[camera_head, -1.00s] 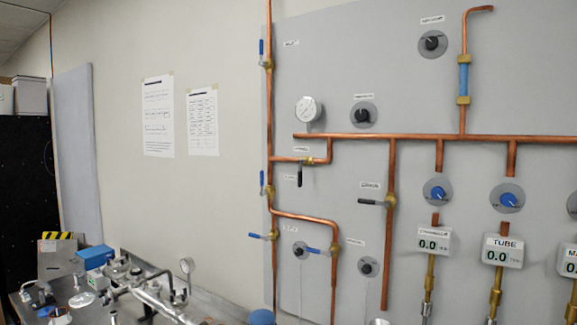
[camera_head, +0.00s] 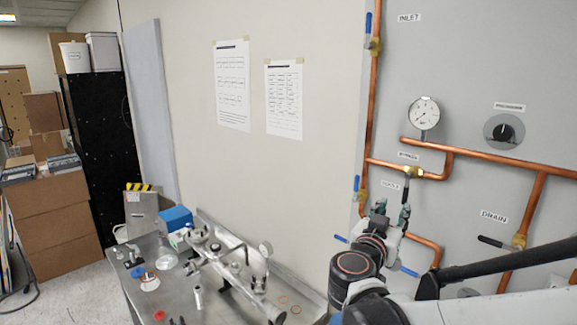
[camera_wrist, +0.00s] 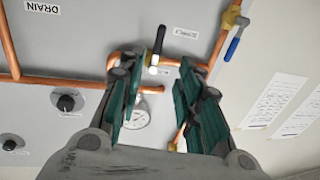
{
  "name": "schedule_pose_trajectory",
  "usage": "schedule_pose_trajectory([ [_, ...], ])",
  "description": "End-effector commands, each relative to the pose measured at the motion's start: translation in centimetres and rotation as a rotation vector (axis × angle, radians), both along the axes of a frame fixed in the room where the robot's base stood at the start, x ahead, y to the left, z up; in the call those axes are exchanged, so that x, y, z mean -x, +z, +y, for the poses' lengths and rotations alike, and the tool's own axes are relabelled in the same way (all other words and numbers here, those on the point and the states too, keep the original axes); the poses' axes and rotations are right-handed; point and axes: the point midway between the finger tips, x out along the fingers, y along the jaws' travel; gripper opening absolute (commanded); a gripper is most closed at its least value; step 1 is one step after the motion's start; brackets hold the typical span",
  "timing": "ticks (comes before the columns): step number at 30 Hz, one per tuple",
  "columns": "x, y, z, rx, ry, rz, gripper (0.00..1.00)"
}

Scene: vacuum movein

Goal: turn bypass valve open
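The bypass valve (camera_head: 413,173) sits on a short horizontal copper pipe under a "BYPASS" label (camera_head: 408,155). Its black handle hangs down, crosswise to that pipe, and its lower part is hidden by my gripper in the head view. My gripper (camera_head: 392,210) is in front of the panel just below the valve. In the wrist view the picture is upside down; the black handle (camera_wrist: 160,42) points up, close by the left finger's tip. My gripper (camera_wrist: 170,68) has its green-padded fingers spread with a gap between them. I cannot tell whether a finger touches the handle.
A blue-handled valve (camera_wrist: 234,42) is on the vertical pipe beside the bypass. A gauge (camera_head: 424,113), a dark knob (camera_head: 503,131) and the drain valve (camera_head: 519,241) are nearby on the panel. A metal bench (camera_head: 140,290) with vacuum parts stands lower left.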

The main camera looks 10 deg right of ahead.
Motion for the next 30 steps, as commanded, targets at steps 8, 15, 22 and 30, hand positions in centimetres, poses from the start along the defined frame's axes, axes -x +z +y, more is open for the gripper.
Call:
schedule_pose_trajectory([
  [8, -3.4, -0.1, -3.0, -0.001, -0.004, 0.002, 0.32],
  [15, -7.0, -0.1, -6.1, -0.001, -0.004, 0.002, 0.32],
  [22, -9.3, -0.1, -8.1, -0.001, -0.001, 0.003, 0.32],
  [30, -10.1, -0.1, -8.8, -0.001, -0.001, 0.003, 0.32],
])
